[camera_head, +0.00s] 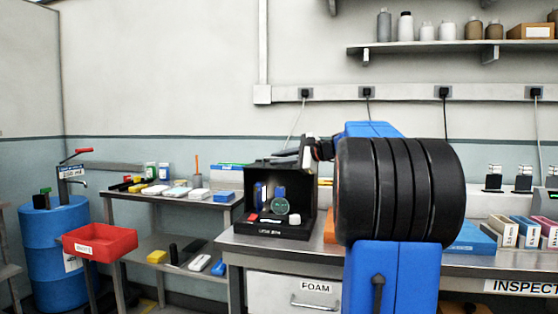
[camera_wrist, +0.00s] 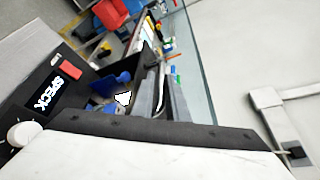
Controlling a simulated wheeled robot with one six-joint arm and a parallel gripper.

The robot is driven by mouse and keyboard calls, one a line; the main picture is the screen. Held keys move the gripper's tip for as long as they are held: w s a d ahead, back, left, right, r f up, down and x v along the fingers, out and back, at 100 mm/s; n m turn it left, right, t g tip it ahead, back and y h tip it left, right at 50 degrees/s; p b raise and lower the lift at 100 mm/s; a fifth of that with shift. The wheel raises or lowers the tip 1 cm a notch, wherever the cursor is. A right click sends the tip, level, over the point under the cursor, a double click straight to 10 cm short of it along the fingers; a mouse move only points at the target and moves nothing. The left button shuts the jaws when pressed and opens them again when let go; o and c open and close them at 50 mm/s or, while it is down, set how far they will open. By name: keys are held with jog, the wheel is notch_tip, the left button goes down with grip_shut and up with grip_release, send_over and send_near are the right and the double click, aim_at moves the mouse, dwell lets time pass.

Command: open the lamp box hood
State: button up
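The lamp box (camera_head: 268,229) is a black box on the left end of the bench. Its front is open to view, showing blue items, a round dark dial, a red piece and a white knob. In the wrist view its front strip (camera_wrist: 18,95) shows a red switch, the letters SPECK and the white knob. My gripper (camera_head: 307,150) is at the box's upper right edge, partly hidden by my arm. In the wrist view my grey fingers (camera_wrist: 166,95) lie close together beside the box. Contact with the hood and the finger gap are unclear.
A side table (camera_head: 165,195) with small boxes stands left of the bench. A red bin (camera_head: 99,241) and blue drum (camera_head: 55,245) are further left. Colored boxes (camera_head: 528,232) stand at the bench's right. My arm hides the bench middle.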

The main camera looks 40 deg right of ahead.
grip_shut()
jog(key=shift+r, duration=0.15)
